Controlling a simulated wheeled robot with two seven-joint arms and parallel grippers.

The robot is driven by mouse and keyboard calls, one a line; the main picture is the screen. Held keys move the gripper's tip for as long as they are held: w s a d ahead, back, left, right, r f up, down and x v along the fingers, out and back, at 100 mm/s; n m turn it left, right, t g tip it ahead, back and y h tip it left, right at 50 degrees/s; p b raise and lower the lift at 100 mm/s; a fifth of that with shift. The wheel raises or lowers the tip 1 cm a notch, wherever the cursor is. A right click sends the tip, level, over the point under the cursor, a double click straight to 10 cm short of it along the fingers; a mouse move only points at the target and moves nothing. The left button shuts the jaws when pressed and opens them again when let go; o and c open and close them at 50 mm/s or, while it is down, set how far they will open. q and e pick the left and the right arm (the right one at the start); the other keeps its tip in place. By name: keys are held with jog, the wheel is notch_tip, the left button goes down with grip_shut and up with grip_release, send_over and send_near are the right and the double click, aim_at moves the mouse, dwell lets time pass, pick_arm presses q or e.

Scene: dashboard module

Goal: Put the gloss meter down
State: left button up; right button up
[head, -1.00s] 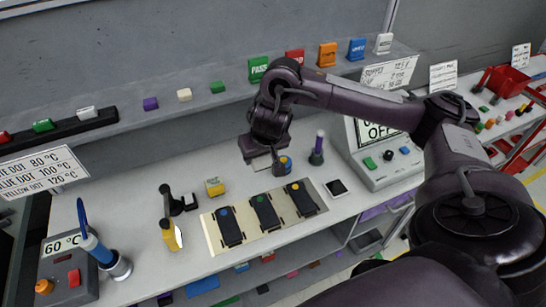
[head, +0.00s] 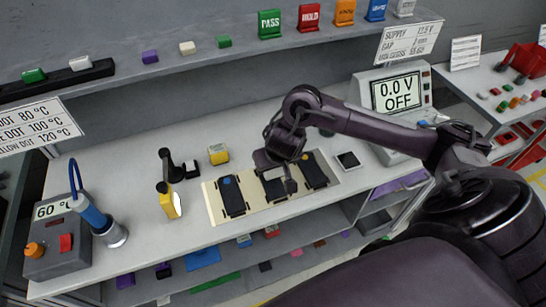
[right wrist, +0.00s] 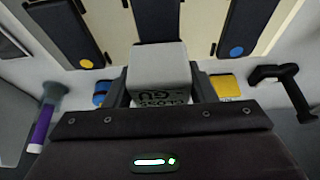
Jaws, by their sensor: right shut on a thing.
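My right gripper (head: 280,180) is over the middle black module of the pale board (head: 212,205), partly covering that module. In the right wrist view my right gripper (right wrist: 160,90) is shut on the gloss meter (right wrist: 160,75), a grey block with dark lettering including "GU". The meter sits between the two fingers, with the middle module (right wrist: 158,20) just beyond it. I cannot tell the gap between meter and module. In the head view the meter is mostly hidden by the gripper. My left gripper is not in view.
The blue-dot module (head: 232,197) and yellow-dot module (head: 315,170) flank the middle one. Bare bench shows behind the board.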

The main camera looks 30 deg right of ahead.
aim_at(273, 175)
notch_tip(273, 175, down, 4)
jog(key=shift+r+b, duration=0.2)
jog(key=shift+b, duration=0.25)
jog(key=shift+f, duration=0.4)
jog(key=shift+f, duration=0.15)
jog(key=o, duration=1.1)
